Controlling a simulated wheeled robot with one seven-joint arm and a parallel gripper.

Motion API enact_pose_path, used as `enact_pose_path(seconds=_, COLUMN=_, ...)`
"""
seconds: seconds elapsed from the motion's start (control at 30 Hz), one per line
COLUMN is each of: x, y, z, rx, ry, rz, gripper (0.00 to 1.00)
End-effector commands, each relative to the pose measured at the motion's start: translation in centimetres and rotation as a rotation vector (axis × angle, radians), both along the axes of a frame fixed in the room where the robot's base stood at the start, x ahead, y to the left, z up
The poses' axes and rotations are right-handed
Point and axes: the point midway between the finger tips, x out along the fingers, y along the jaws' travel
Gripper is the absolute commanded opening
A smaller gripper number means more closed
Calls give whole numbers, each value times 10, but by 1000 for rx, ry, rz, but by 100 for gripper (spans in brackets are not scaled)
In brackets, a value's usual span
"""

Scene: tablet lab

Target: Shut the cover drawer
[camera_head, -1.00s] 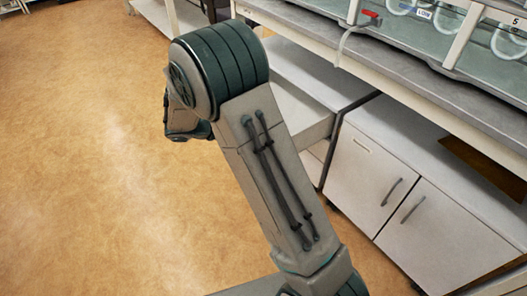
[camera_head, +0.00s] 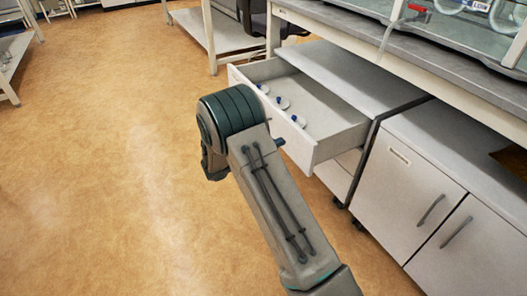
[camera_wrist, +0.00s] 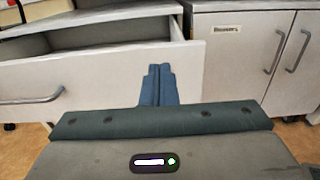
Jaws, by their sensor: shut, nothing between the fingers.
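The drawer (camera_head: 338,112) stands pulled out from a low cabinet under the bench, with small white and blue items (camera_head: 282,103) inside. Its pale front (camera_wrist: 100,80) fills the left and middle of the wrist view, with a grey bar handle (camera_wrist: 32,100) at left. My gripper (camera_wrist: 157,72) has its blue fingers together and empty, in front of the right part of the drawer front. In the head view its tip (camera_head: 280,141) shows beside the front, mostly hidden by my arm. I cannot tell whether it touches the front.
A two-door cabinet (camera_head: 415,200) on casters stands right of the drawer cabinet. The bench (camera_head: 400,45) with a glass-fronted case runs above. A white table frame (camera_head: 215,45) and a dark chair stand beyond. The floor (camera_head: 110,150) at left is clear.

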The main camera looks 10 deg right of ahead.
Motion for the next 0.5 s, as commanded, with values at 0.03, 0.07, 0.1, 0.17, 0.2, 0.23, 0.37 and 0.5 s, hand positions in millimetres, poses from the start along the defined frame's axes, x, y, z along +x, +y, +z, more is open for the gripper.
enact_pose_path(seconds=0.03, x=3, y=-12, z=-3, rx=1, ry=-1, rz=-4, gripper=0)
enact_pose_path(seconds=0.07, x=5, y=-18, z=-2, rx=1, ry=-1, rz=-4, gripper=0)
enact_pose_path(seconds=0.1, x=7, y=-25, z=-2, rx=0, ry=-1, rz=-4, gripper=0)
enact_pose_path(seconds=0.17, x=10, y=-34, z=-3, rx=1, ry=-1, rz=-3, gripper=0)
enact_pose_path(seconds=0.2, x=12, y=-40, z=-3, rx=2, ry=-2, rz=-3, gripper=0)
enact_pose_path(seconds=0.23, x=13, y=-44, z=-2, rx=2, ry=-2, rz=-3, gripper=0)
enact_pose_path(seconds=0.37, x=18, y=-55, z=-1, rx=2, ry=-3, rz=-2, gripper=0)
enact_pose_path(seconds=0.5, x=19, y=-60, z=0, rx=1, ry=-2, rz=-1, gripper=0)
